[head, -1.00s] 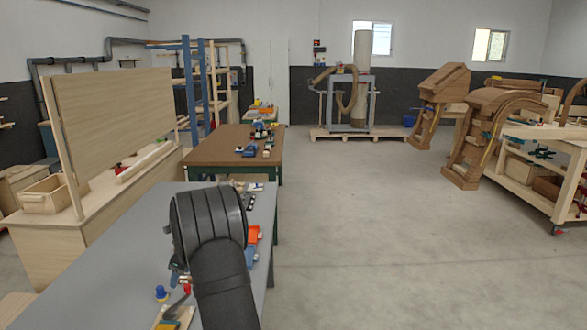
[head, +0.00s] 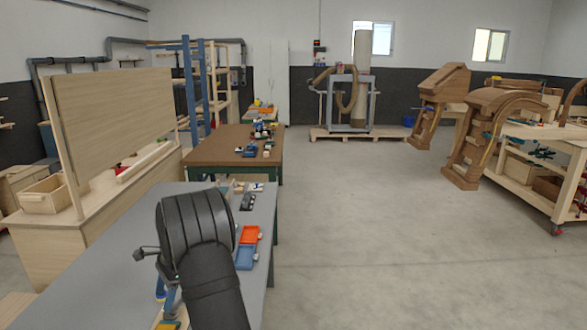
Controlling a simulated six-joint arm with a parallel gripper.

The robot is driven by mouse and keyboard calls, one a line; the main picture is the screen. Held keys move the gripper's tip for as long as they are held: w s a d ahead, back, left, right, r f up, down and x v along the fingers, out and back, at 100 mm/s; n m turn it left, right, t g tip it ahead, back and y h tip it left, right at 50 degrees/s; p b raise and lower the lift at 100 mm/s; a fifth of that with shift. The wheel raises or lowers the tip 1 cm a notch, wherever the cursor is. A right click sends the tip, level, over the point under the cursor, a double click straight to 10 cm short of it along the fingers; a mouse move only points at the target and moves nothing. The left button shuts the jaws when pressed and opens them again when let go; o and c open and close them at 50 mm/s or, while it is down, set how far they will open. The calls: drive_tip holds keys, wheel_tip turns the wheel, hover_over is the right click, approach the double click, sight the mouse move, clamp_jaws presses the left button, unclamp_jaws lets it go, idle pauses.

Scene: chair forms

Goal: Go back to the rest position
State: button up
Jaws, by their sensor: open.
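My arm's thick dark wrist and forearm stand over the near grey table (head: 100,262). My gripper (head: 170,297) is below and left of the wrist, mostly hidden behind it. It is open; no object shows between the jaws. A small dark bracket-like part of mine sticks out left of the wrist. A blue piece shows beside the gripper, low on the table. A wooden piece with a yellow end (head: 170,324) shows at the bottom edge.
An orange tray (head: 250,234) and a blue tray (head: 245,258) lie right of my arm. Small parts lie at the table's far end. A brown-topped table (head: 215,150) stands beyond, a wooden bench with an upright panel (head: 115,110) at left. The floor at right is open.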

drive_tip(key=s+n, duration=0.1)
drive_tip(key=n, duration=0.1)
drive_tip(key=s+n+h, duration=0.1)
drive_tip(key=s+n, duration=0.1)
drive_tip(key=n, duration=0.1)
drive_tip(key=s+n+g+h, duration=0.1)
drive_tip(key=s+n, duration=0.1)
drive_tip(key=shift+s+a+r, duration=0.25)
drive_tip(key=shift+a+r, duration=0.05)
drive_tip(key=shift+a, duration=0.05)
drive_tip(key=o, duration=0.9)
drive_tip(key=s+a+r+n+t+h, duration=0.1)
drive_tip(key=s+r+n+t, duration=0.1)
drive_tip(key=s+r+n, duration=0.7)
drive_tip(key=s+a+r+n+t, duration=0.15)
drive_tip(key=s+r+n, duration=0.35)
drive_tip(key=r+n, duration=0.7)
drive_tip(key=shift+t, duration=0.25)
drive_tip(key=f, duration=0.9)
drive_tip(key=shift+s+d+f, duration=0.1)
drive_tip(key=shift+d+f, duration=0.15)
drive_tip(key=shift+f, duration=0.15)
